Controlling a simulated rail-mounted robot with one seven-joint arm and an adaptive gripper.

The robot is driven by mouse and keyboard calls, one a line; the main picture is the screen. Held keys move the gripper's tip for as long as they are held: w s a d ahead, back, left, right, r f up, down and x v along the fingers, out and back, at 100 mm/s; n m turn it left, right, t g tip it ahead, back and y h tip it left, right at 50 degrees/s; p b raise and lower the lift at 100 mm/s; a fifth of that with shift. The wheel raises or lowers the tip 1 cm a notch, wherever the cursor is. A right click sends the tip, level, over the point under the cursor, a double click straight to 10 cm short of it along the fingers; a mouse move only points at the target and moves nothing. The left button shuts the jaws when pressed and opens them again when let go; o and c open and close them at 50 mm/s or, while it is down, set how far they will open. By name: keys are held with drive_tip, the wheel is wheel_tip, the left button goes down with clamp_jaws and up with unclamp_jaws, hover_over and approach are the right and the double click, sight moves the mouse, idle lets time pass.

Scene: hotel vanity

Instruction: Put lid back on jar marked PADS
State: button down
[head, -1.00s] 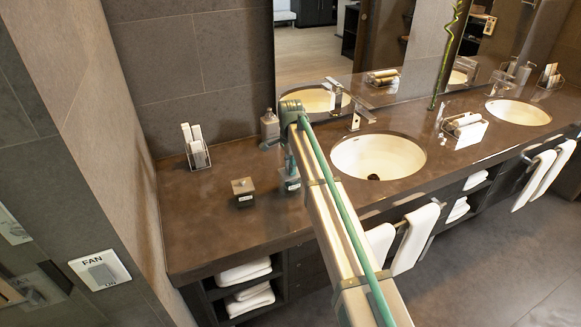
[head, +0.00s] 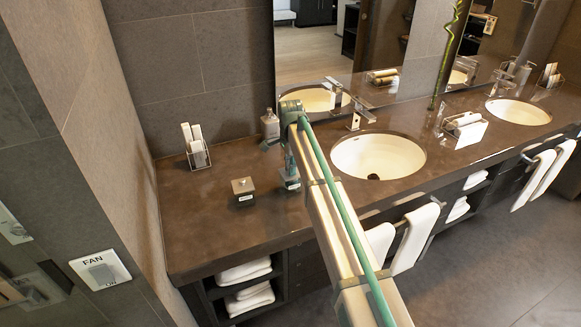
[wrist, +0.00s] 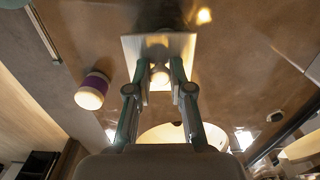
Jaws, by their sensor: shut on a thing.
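Two small square jars stand on the dark counter in the head view. The left jar (head: 243,192) has its lid with a small knob on, and a pale label on its front. The right jar (head: 290,184) also has a pale label; both labels are too small to read. My gripper (head: 288,165) is directly above the right jar and hides most of its top. In the wrist view my gripper (wrist: 160,66) is shut on the knob of a pale square lid (wrist: 184,46). Whether this lid touches the jar's rim I cannot tell.
A soap bottle (head: 270,124) stands behind my gripper, and a wire holder (head: 197,154) stands at back left. The sink (head: 378,156) is to the right. A purple-and-white cylinder (wrist: 93,90) shows in the wrist view. The counter's front left is clear.

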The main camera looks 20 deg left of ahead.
drive_tip(key=shift+f, duration=0.4)
idle(0.4)
drive_tip(key=c, duration=1)
unclamp_jaws()
drive_tip(key=shift+o, duration=0.5)
drive_tip(key=o, duration=0.4)
drive_tip(key=shift+r, duration=0.2)
drive_tip(key=shift+r+p, duration=1.65)
drive_tip(key=shift+r, duration=1.65)
